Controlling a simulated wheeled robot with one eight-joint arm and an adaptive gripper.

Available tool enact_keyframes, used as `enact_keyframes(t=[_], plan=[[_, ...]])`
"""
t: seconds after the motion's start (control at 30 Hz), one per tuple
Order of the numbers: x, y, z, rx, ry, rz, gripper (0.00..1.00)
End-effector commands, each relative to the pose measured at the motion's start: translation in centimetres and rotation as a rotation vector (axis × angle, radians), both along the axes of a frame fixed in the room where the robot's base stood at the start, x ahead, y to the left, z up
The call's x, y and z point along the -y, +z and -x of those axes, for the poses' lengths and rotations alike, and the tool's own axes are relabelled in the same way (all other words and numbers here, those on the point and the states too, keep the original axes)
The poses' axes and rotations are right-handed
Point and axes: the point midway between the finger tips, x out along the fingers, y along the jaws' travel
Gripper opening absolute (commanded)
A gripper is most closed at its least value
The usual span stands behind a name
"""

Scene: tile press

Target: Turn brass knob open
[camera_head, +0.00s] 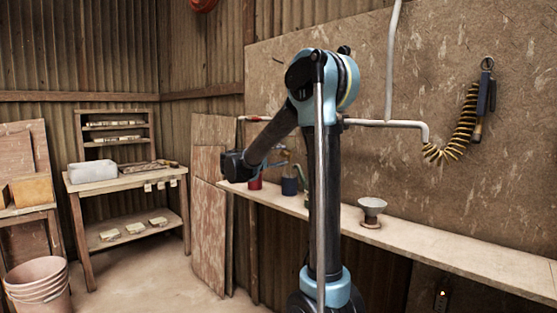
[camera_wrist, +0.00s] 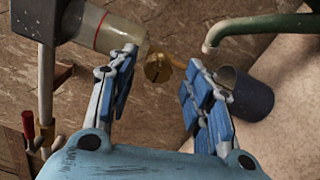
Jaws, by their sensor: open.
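In the wrist view a small brass knob (camera_wrist: 157,68) with a slotted face shows between and just beyond the fingertips. My gripper (camera_wrist: 163,58) is open, with one blue-padded finger on each side of the knob. I see no clear contact, and the gap in depth cannot be told. In the head view my arm blocks most of this spot, and I cannot make out the knob.
A clear cylinder (camera_wrist: 112,30) is close to the left finger. A green pipe (camera_wrist: 262,28) and a dark blue cup (camera_wrist: 245,94) are at the right. In the head view a funnel-like metal dish (camera_head: 371,209) stands on the wall shelf (camera_head: 455,252).

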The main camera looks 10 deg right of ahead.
Motion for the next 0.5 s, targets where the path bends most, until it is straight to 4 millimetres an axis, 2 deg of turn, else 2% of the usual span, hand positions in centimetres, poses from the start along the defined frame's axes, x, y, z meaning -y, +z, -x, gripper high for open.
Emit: enact_keyframes(t=[0.5], plan=[[-6.5, -0.1, 4.7, -0.001, 0.003, 0.0, 0.46]])
